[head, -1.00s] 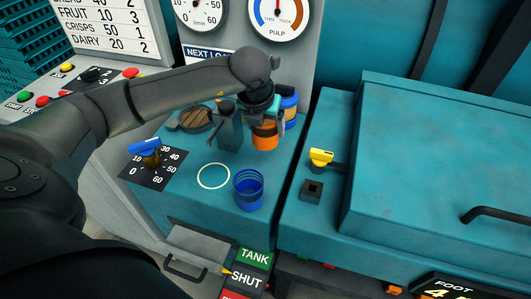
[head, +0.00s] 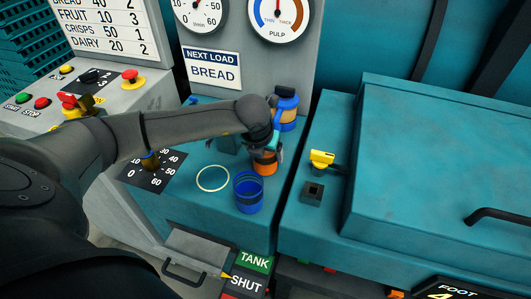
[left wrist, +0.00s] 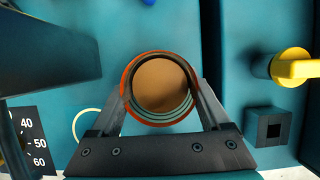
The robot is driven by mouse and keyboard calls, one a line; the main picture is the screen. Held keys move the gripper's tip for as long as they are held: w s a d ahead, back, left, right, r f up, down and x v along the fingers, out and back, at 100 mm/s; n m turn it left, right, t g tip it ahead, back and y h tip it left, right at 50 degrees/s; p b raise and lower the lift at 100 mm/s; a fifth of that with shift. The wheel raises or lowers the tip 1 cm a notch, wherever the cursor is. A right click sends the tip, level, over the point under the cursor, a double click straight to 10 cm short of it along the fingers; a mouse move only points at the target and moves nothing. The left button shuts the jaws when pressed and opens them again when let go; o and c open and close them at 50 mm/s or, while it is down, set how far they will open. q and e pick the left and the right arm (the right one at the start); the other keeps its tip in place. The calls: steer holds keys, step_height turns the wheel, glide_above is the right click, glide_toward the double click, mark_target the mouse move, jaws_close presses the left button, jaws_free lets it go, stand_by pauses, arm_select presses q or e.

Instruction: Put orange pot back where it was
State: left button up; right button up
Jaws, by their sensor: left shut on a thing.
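The orange pot (head: 265,168) is near the right edge of the teal counter (head: 228,222). My left gripper (head: 264,153) is shut on it from above and hides its upper part. In the left wrist view the round pot (left wrist: 160,84) sits upright between the two fingers, with an orange rim and a brown inside. I cannot tell whether its base touches the counter. A pale ring mark (head: 212,178) on the counter is empty, left of the pot. My right gripper is not in view.
A blue open pot (head: 248,193) stands just in front of the orange pot. A yellow-handled valve (head: 321,158) and a small square socket (head: 312,193) are on the teal unit to the right. A numbered dial (head: 151,162) lies left.

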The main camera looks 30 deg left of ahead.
arm_select(q)
steer(key=o, duration=1.3)
steer(key=shift+r, duration=0.35)
steer(key=p+v, duration=0.2)
steer(key=v, duration=0.9)
steer(key=shift+s+r, duration=0.2)
